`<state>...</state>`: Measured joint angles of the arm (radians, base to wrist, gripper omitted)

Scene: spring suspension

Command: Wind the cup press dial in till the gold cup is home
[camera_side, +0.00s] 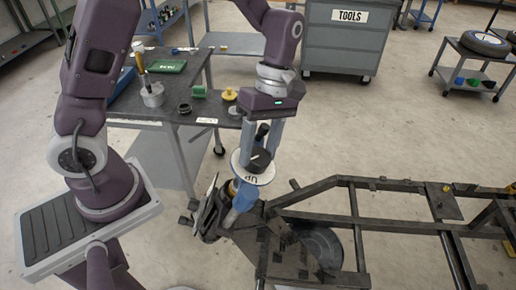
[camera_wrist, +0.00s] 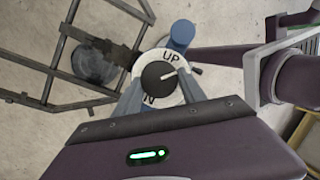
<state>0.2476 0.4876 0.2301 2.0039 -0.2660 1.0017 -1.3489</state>
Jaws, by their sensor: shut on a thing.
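The cup press dial is a black knob (camera_side: 260,158) with a white pointer line, over a white ring (camera_side: 252,172) lettered UP. In the wrist view the knob (camera_wrist: 159,75) sits inside the ring, which reads UP and IN; its line points right and slightly up, just clockwise of UP. My gripper (camera_side: 262,150) comes down from above with its blue-grey fingers on either side of the knob, shut on it. Blue press parts (camera_side: 243,198) show below the ring. A small gold patch (camera_side: 232,187) beside them may be the gold cup; its seating is hidden.
A black tube frame (camera_side: 350,222) extends right from the press. A tool cabinet (camera_side: 345,45) stands at the back. Open floor lies between.

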